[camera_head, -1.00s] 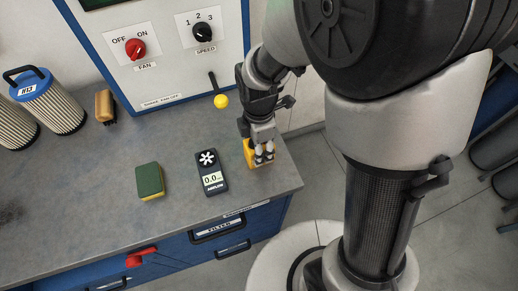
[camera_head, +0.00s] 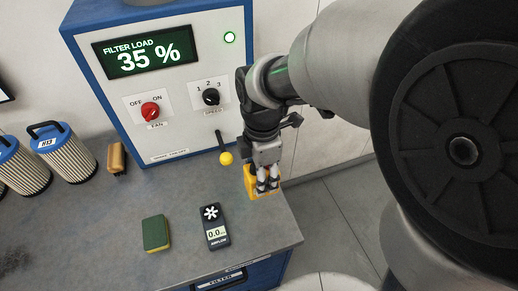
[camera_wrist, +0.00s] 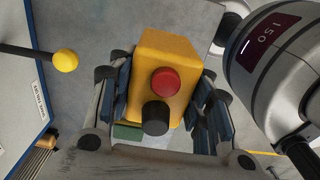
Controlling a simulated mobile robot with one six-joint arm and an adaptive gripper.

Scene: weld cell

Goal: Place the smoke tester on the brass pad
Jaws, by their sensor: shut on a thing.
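The smoke tester is a yellow box (camera_head: 252,183) with a red button and a black round nozzle, which show in the wrist view (camera_wrist: 178,52). My gripper (camera_head: 266,184) is shut on it, with the fingers on both sides of the box. In the head view it appears held above the right end of the grey bench. I cannot make out the brass pad in either view.
The bench (camera_head: 110,220) holds an airflow meter (camera_head: 215,228) and a green-yellow sponge (camera_head: 156,233). A brown-handled brush (camera_head: 117,158) and blue-capped filters (camera_head: 65,155) stand left. A control cabinet (camera_head: 165,85) with a yellow-knobbed lever (camera_head: 226,158) stands behind.

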